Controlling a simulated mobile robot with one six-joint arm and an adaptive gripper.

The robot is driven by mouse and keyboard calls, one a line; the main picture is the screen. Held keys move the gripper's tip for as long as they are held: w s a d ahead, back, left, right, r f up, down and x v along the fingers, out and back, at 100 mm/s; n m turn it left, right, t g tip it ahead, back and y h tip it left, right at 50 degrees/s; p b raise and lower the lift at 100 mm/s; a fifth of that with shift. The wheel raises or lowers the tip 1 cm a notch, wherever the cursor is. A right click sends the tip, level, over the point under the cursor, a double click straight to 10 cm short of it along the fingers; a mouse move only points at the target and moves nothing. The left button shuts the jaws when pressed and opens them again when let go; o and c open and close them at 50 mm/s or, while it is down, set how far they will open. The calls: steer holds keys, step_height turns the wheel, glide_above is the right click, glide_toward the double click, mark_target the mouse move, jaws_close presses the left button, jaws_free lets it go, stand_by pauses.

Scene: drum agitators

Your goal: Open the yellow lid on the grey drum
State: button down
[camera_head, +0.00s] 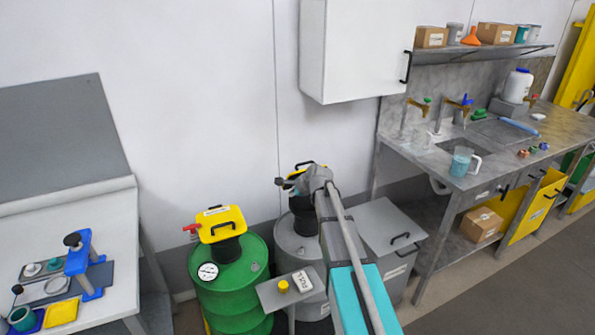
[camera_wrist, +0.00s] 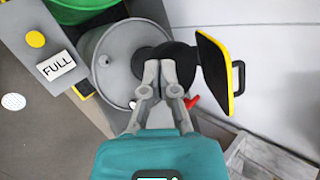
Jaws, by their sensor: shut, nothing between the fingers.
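The grey drum (camera_head: 287,240) stands right of the green drum, partly hidden by my arm. Its top (camera_wrist: 108,75) fills the upper left of the wrist view, with a black neck (camera_wrist: 180,62) rising from it. The yellow lid (camera_wrist: 213,72) is right of the neck, showing a dark face, a yellow rim and a black handle (camera_wrist: 240,78). I cannot tell how far it is tilted. In the head view the lid (camera_head: 301,172) is mostly hidden behind my gripper (camera_head: 283,183). My gripper (camera_wrist: 162,68) is shut and empty, its fingertips over the neck, left of the lid.
The green drum (camera_head: 232,285) has its own yellow lid (camera_head: 221,223). A FULL sign plate with a yellow button (camera_head: 283,286) stands in front of the grey drum. A grey bin (camera_head: 385,225) is right of my arm, and a white wall cabinet (camera_head: 354,50) hangs above.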

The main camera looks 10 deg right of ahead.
steer(key=s+a+f+n+g+h, duration=0.1)
steer(key=s+n+g, duration=0.3)
steer(key=s+n, duration=0.5)
steer(key=s+a+f+n+g+h, duration=0.1)
steer(key=s+f+n+g+h, duration=0.2)
steer(key=s+n, duration=0.6)
steer(key=shift+s+a+f+g, duration=0.2)
steer(key=shift+s+f+g, duration=0.3)
steer(key=shift+s, duration=6.5)
steer(key=shift+f, duration=0.1)
